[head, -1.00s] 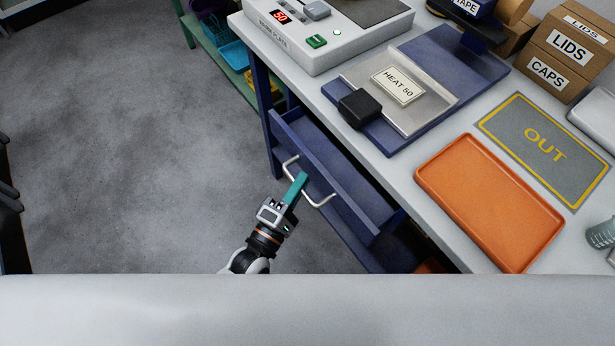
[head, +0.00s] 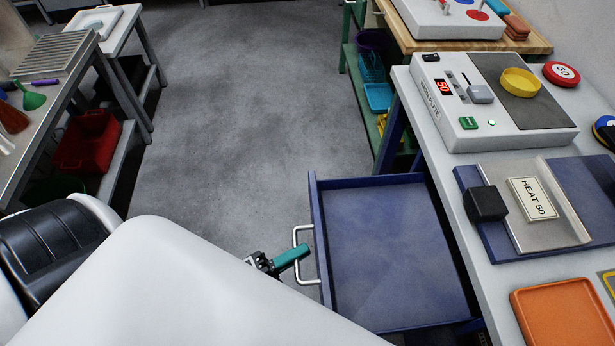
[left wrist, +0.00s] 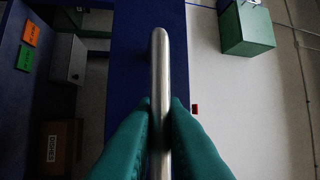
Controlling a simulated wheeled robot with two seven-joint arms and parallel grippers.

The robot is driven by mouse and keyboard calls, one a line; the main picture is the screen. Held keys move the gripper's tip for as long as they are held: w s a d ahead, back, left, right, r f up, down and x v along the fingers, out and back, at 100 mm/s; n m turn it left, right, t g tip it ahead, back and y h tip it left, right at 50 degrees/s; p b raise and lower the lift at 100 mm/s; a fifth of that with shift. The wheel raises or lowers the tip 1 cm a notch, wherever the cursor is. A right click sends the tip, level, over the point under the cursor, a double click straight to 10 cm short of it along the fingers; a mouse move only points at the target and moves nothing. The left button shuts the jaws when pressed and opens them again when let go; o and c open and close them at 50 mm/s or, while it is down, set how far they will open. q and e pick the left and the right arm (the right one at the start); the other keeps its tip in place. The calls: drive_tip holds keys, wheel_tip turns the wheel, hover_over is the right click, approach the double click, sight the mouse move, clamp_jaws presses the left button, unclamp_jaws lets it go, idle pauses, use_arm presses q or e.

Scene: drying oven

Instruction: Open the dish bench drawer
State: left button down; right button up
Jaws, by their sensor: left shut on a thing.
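The blue dish bench drawer (head: 390,250) stands well out from the bench in the head view, and its inside looks empty. Its silver bar handle (head: 298,255) is on the drawer front, facing left. My left gripper (head: 297,254) has its teal fingers closed on this handle. In the left wrist view the silver handle (left wrist: 160,85) runs upright between the two teal fingertips (left wrist: 160,110), with the blue drawer front behind it. My right gripper is not in view.
The white bench top (head: 480,250) holds a hot plate (head: 485,140), a "HEAT 50" plate (head: 533,198) and an orange tray (head: 560,315). A bench with a red bin (head: 88,142) stands at the left. The grey floor (head: 240,120) between is clear.

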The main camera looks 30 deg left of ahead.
use_arm(q)
drive_tip(key=c, duration=1.5)
unclamp_jaws()
drive_tip(key=b+v, duration=0.1)
drive_tip(key=v, duration=1.1)
drive_tip(key=shift+b, duration=0.4)
drive_tip(key=shift+f, duration=0.1)
